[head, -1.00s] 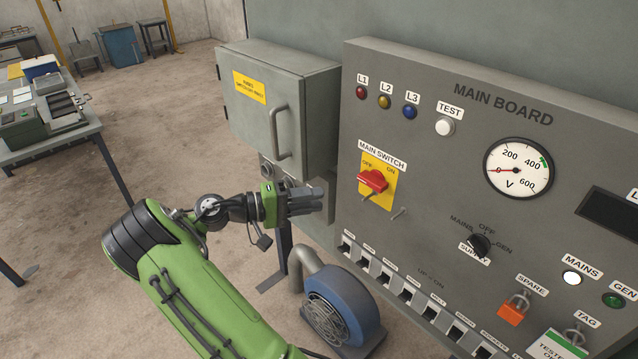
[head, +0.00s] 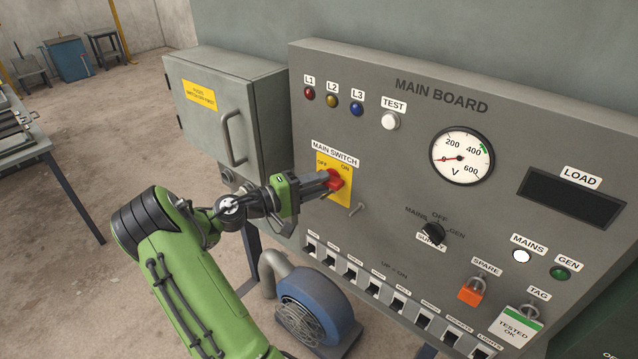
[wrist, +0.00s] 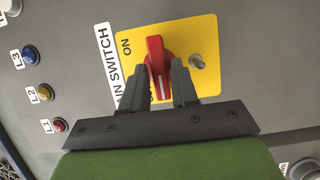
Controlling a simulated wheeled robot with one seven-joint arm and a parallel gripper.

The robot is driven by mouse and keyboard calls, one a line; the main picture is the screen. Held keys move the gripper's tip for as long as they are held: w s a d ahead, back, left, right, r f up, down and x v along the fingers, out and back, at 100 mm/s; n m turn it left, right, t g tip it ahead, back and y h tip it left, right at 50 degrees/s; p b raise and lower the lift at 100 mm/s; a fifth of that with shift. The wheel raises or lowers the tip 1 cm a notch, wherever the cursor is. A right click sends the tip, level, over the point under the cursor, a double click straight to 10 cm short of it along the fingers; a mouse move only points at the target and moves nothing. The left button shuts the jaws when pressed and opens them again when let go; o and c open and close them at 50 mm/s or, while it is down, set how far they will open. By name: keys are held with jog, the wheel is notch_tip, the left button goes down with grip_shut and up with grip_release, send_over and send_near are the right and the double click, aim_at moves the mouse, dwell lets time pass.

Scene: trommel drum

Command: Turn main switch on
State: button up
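The main switch is a red rotary handle (head: 336,179) on a yellow plate (head: 341,196) marked OFF and ON. In the wrist view the red handle (wrist: 156,52) stands with its white mark toward the bottom of the picture, away from the ON label (wrist: 125,47). My gripper (head: 328,182) is at the switch, reaching in from the left in the head view. In the wrist view my gripper (wrist: 162,66) has its fingers apart, one on each side of the handle's lower part. Firm contact cannot be made out. The OFF label is hidden in the wrist view.
A small metal peg (head: 356,209) sticks out at the plate's lower right. A grey cabinet (head: 205,125) with a bar handle stands left of the board. Below are a row of breaker switches (head: 376,284) and a blue blower (head: 318,305).

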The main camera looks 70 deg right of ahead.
jog(key=shift+s+d, duration=0.15)
jog(key=shift+c, duration=0.4)
grip_shut()
